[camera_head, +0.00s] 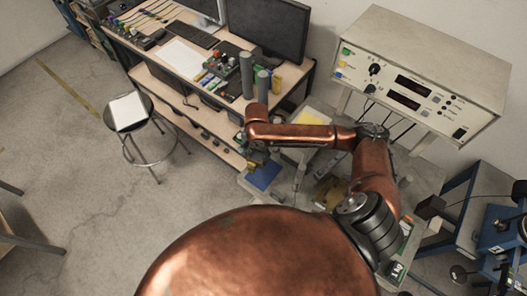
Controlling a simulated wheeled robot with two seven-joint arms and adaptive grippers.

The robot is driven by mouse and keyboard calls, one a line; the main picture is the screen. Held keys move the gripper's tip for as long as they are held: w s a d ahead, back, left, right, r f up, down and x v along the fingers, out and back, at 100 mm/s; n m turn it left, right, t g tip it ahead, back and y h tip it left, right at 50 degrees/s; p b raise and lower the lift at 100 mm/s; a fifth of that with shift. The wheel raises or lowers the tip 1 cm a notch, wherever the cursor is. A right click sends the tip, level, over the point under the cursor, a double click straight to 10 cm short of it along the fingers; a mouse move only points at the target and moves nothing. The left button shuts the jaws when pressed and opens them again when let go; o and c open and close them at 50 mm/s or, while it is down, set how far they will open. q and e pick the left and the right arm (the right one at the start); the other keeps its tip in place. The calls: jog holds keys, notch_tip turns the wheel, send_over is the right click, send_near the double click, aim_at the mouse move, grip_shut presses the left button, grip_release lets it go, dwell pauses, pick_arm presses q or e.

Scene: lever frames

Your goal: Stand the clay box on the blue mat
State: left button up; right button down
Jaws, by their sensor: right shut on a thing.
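The blue mat (263,176) lies on the near left part of the bench, below my right gripper in the picture. My right gripper (257,158) is over the mat's far edge, small and dark under the copper wrist. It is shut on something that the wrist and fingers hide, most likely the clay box. I cannot make out the clay box anywhere else. Whether the held thing touches the mat cannot be told. My left gripper is not in view.
Grey cylinders (247,76) stand on the desk behind. A large instrument box (425,75) is at the back right. A stool (128,111) stands left on open floor.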

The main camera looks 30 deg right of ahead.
jog(key=shift+s+d+m+p, duration=0.5)
jog(key=shift+s+m+p, duration=0.25)
jog(key=shift+p, duration=0.4)
jog(key=shift+s+d+f+m+p, duration=0.15)
jog(key=shift+m+p, duration=0.2)
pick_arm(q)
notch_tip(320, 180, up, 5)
pick_arm(e)
jog(key=shift+s+d+f, duration=0.15)
jog(key=shift+s+f, duration=0.05)
jog(key=shift+f, duration=0.1)
jog(key=shift+f+m+b, duration=0.3)
jog(key=shift+f+b, duration=0.15)
pick_arm(q)
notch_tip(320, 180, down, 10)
jog(key=b, duration=0.8)
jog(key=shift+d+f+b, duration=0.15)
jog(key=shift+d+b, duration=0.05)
jog(key=shift+b, duration=0.15)
pick_arm(e)
send_over(264, 174)
jog(key=f, duration=0.6)
jog(key=shift+w, duration=0.35)
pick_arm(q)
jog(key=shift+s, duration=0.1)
pick_arm(e)
jog(key=shift+r, duration=0.1)
jog(key=shift+f, duration=0.55)
